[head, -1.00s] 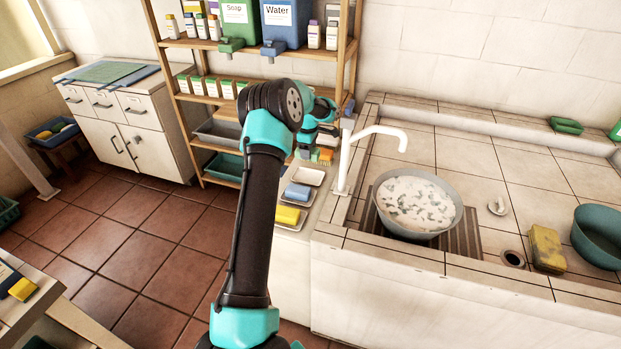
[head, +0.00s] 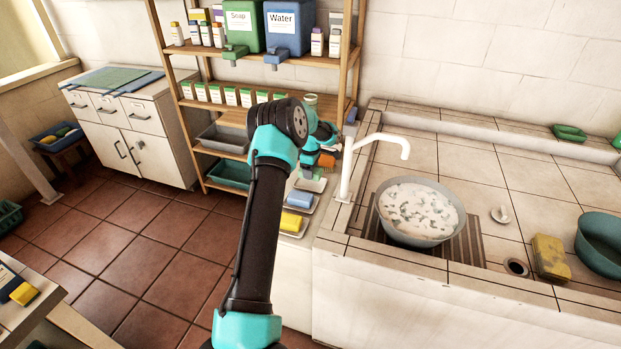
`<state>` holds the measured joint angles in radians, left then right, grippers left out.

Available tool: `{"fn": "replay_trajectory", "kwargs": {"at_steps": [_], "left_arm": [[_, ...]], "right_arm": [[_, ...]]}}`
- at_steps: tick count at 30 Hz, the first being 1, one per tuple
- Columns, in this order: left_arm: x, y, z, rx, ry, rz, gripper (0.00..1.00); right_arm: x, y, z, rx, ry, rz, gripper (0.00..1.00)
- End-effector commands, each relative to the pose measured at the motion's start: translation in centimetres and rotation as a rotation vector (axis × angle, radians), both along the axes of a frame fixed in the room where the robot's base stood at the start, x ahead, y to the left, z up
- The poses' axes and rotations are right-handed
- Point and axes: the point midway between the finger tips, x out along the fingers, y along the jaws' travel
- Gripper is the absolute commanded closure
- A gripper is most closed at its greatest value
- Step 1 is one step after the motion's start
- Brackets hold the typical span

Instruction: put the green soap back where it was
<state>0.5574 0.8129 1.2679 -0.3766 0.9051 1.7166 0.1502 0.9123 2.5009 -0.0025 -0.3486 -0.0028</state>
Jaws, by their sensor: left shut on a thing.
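My left gripper (head: 312,168) is at the far end of the row of soap dishes, partly hidden behind my own arm. It is shut on the green soap (head: 318,173), of which only a small part shows. The soap is over or in the far white dish (head: 312,184); I cannot tell whether it touches the dish. In nearer dishes lie a blue soap (head: 299,198) and a yellow soap (head: 291,222). An orange block (head: 326,160) shows just beyond the gripper. My right gripper is not in view.
The white tap (head: 375,146) rises just right of the dishes. A basin of foamy water (head: 420,209) stands on the tiled counter. The wooden shelf (head: 345,85) with soap and water containers is behind. A yellow sponge (head: 551,257) lies at the right.

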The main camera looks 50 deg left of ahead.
Motion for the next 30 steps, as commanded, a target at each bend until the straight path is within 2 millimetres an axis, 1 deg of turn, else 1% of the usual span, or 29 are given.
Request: {"fn": "replay_trajectory", "kwargs": {"at_steps": [2,7,10,23,24,30], "left_arm": [[0.0,0.0,-0.5,0.000,0.001,0.000,0.73],[-0.1,0.0,-2.6,-0.001,0.002,0.001,0.73],[-0.1,0.0,-3.5,-0.001,0.002,0.001,0.73],[0.0,0.0,-4.0,0.000,0.000,0.000,0.73],[0.0,0.0,-4.0,0.000,0.000,0.000,0.42],[0.0,0.0,-4.0,0.000,0.000,0.000,0.23]], "right_arm": [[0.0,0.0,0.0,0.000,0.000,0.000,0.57],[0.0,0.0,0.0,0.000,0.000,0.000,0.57],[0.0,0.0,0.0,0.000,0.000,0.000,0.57],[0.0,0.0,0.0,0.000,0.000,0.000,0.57],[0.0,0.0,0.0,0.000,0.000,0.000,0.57],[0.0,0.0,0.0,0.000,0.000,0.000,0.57]]}}
